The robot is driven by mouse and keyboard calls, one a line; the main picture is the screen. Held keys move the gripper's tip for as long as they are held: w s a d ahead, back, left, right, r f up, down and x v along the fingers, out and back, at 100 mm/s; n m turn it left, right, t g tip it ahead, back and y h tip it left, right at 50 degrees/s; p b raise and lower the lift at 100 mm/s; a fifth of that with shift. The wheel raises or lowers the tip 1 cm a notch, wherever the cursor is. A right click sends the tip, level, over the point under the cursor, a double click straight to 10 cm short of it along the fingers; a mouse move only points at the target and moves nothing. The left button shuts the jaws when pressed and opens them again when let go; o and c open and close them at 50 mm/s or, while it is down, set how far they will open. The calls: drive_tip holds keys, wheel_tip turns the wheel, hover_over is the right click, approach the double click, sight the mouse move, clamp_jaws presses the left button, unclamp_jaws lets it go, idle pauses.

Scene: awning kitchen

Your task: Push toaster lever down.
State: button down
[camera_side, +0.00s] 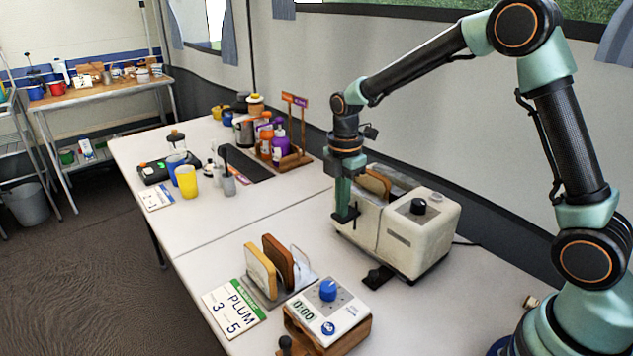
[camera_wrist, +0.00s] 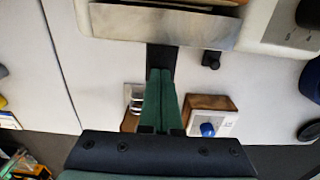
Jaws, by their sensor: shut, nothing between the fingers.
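The cream toaster (camera_side: 410,236) stands on the table with bread in its slot; its front edge also shows at the top of the wrist view (camera_wrist: 165,25). A black lever (camera_wrist: 160,58) sticks out from its front, high up at the left in the side view. A second dark lever-like piece (camera_side: 378,277) sits low at the front right, and shows small in the wrist view (camera_wrist: 210,60). My gripper (camera_side: 344,208) points down, shut and empty, with its green fingertips (camera_wrist: 160,74) right over the left lever. I cannot tell whether they touch it.
Cups (camera_side: 186,181) and bottles (camera_side: 279,146) stand on the far table.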

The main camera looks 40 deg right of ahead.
drive_tip(key=shift+f, duration=1.7)
drive_tip(key=shift+r, duration=0.2)
drive_tip(key=shift+r, duration=4.55)
